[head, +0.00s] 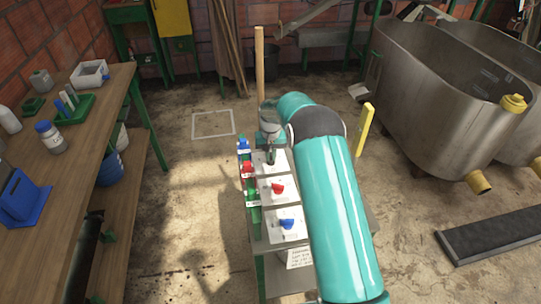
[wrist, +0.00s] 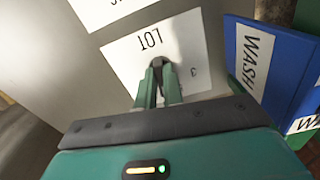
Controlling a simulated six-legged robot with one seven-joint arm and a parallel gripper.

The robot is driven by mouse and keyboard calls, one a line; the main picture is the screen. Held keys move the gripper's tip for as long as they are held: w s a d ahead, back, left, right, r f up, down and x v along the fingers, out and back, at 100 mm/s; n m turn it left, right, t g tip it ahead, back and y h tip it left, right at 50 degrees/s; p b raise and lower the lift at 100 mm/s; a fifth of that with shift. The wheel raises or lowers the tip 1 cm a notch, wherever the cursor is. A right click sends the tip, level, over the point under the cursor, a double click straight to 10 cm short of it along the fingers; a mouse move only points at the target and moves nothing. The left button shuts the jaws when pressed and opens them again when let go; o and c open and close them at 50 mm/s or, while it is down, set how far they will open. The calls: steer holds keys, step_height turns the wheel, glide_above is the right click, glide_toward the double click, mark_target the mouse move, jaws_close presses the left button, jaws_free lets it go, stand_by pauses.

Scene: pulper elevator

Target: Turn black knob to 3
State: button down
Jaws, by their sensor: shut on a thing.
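The black knob (wrist: 158,62) sits on a white label plate (wrist: 128,50) in the wrist view. Most of it is hidden between my fingers, so its pointer direction cannot be read. My gripper (wrist: 158,78) is shut on it from above. The plate carries upside-down lettering and a small mark to the right of the knob. In the head view my gripper (head: 270,153) reaches down to the farthest white plate (head: 257,161) on the narrow panel, and the black knob is hidden there.
Nearer on the panel are a red knob (head: 278,188) and a blue knob (head: 287,223) on white plates. A blue box (wrist: 265,62) marked WASH stands right of the plate in the wrist view. A wooden workbench (head: 118,95) is at left; steel tanks (head: 430,95) are at right.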

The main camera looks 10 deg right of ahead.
steer(key=n, duration=0.6)
steer(key=shift+d, duration=0.1)
steer(key=n, duration=0.4)
steer(key=shift+w+d, duration=0.1)
steer(key=shift+r+n, duration=0.1)
steer(key=shift+n, duration=1.5)
steer(key=c, duration=1.5)
jaws_free()
step_height(320, 180, up, 14)
steer(key=shift+f, duration=0.15)
